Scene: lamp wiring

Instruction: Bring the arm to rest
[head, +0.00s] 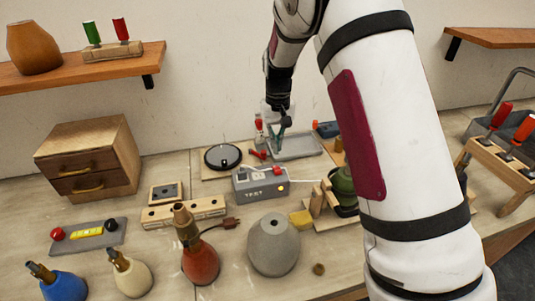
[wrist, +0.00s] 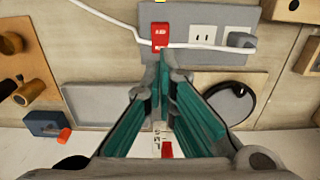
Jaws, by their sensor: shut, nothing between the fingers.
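My gripper (head: 281,134) hangs from my white arm over the back of the bench, fingers down, near a shallow grey tray (head: 297,147). In the wrist view its green fingers (wrist: 164,78) come together at the tips and hold nothing. The grey test box (head: 260,183) stands nearer the front, with a lit yellow lamp. In the wrist view the box (wrist: 275,32) shows a socket, a red switch (wrist: 160,36) and a white cord. The fingertips appear just below the red switch there; their height above the bench is hard to tell.
Several lamp bases, including a grey one (head: 273,245) and a red one (head: 200,260), stand along the front. A round black disc (head: 222,157) lies left of my gripper. A drawer box (head: 88,158) is at left; a tool rack (head: 503,163) is at right. My arm hides part of the bench.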

